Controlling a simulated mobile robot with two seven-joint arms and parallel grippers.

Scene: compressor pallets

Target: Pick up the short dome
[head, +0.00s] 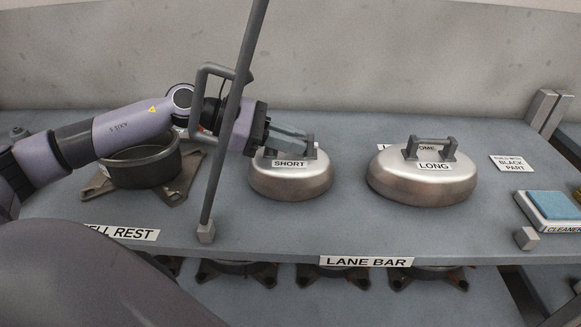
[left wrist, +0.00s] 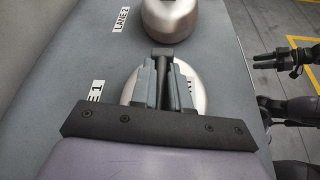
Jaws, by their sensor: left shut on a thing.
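The short dome (head: 292,186) is a low round silver cover with a grey handle and a SHORT label. It sits upright on the grey table, with no clear gap beneath it. My left gripper (head: 297,141) reaches in from the left and is shut on its handle. In the left wrist view the fingers (left wrist: 164,75) close over the handle, and the dome's silver rim (left wrist: 132,89) shows on both sides. Dark jaw-like parts, probably my right gripper (left wrist: 281,82), show at the right edge of the left wrist view; their opening is unclear.
The larger long dome (head: 422,178) stands to the right. A dark pot-like shell (head: 145,168) rests on a bracket at the left. A slanted grey bar (head: 232,115) stands in front of my left arm. A blue-topped cleaner block (head: 553,204) lies far right.

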